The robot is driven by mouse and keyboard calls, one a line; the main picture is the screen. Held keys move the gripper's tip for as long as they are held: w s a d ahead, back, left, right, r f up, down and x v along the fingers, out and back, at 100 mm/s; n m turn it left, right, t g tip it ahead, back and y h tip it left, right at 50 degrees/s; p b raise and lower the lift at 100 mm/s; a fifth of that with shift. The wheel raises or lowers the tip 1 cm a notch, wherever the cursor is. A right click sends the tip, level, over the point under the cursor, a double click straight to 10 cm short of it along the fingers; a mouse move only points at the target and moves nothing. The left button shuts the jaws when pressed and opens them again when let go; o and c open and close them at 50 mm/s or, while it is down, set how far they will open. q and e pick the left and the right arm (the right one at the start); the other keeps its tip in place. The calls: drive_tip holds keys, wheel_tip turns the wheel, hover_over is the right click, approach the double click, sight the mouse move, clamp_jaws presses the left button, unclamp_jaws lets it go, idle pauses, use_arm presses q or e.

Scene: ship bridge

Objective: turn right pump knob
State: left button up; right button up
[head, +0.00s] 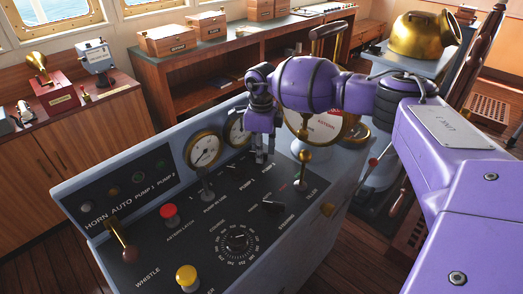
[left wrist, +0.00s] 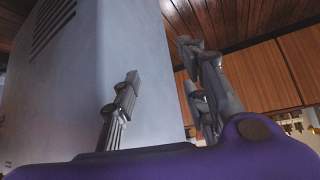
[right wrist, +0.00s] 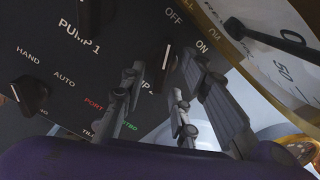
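The right pump knob, labelled PUMP 2, is a dark knob with a white pointer line (right wrist: 166,58) in the right wrist view, with OFF and ON printed beyond it. My right gripper (right wrist: 165,82) is open, with its fingers on either side of this knob; I cannot tell whether they touch it. In the head view my right gripper (head: 264,158) points down onto the console and hides most of that knob. The PUMP 1 knob (right wrist: 95,14) is to its left. My left gripper (left wrist: 160,85) is open and empty beside a grey console wall, outside the head view.
Gauges (head: 204,149) stand just behind. A HAND/AUTO knob (right wrist: 29,95) is near the right gripper.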

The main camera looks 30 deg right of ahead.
clamp_jaws()
drive_tip(key=shift+r+m, duration=0.2)
drive_tip(key=shift+m, duration=0.4)
drive_tip(key=shift+f, duration=0.15)
unclamp_jaws()
wheel_tip(320, 180, up, 12)
idle(0.3)
